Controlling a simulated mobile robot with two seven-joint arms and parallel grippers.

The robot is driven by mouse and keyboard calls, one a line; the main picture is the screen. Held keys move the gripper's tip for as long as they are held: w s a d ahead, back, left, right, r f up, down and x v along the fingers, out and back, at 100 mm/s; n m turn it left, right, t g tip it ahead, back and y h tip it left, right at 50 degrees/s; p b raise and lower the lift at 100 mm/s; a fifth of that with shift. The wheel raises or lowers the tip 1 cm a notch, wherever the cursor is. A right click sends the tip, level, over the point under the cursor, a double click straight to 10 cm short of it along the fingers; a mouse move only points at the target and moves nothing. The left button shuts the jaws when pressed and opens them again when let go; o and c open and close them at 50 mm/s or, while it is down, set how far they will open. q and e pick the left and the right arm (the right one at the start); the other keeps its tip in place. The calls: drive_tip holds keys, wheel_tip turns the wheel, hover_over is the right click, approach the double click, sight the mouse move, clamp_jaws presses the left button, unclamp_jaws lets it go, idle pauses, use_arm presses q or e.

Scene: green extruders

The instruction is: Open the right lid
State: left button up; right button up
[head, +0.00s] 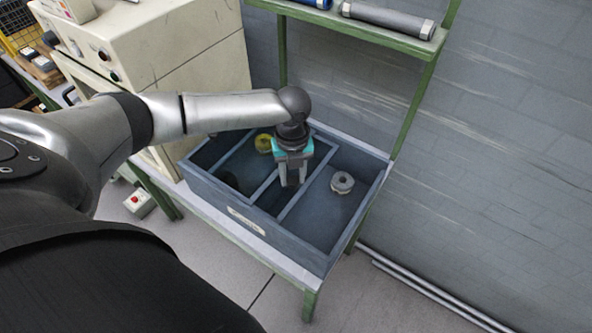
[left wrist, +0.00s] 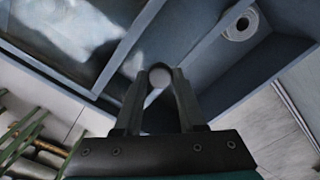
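A blue-grey box (head: 310,251) with long compartments stands on the bench. The left compartment looks glossy in the left wrist view, as if under a clear pane (left wrist: 75,35). I cannot make out a separate right lid; the right compartment (head: 318,215) shows its floor and a grey ring-shaped part (head: 342,182). This part also shows in the left wrist view (left wrist: 240,25). My left gripper (head: 292,184) points down over the narrow middle compartment. Its fingers are apart, with a small round pale thing (left wrist: 160,77) between the tips. Whether they grip it is unclear. My right gripper is out of view.
A yellow round part (head: 263,143) lies at the back of the box. A cream machine (head: 165,50) stands at the left. A green-framed shelf (head: 372,32) with grey and blue tubes hangs above, before a grey wall. Floor is clear in front.

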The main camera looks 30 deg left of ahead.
use_arm(q)
drive_tip(key=o, duration=0.4)
wheel_tip(320, 180, up, 15)
drive_tip(key=shift+r+p, duration=0.15)
drive_tip(key=shift+p, duration=0.4)
drive_tip(key=shift+s, duration=0.1)
idle(0.4)
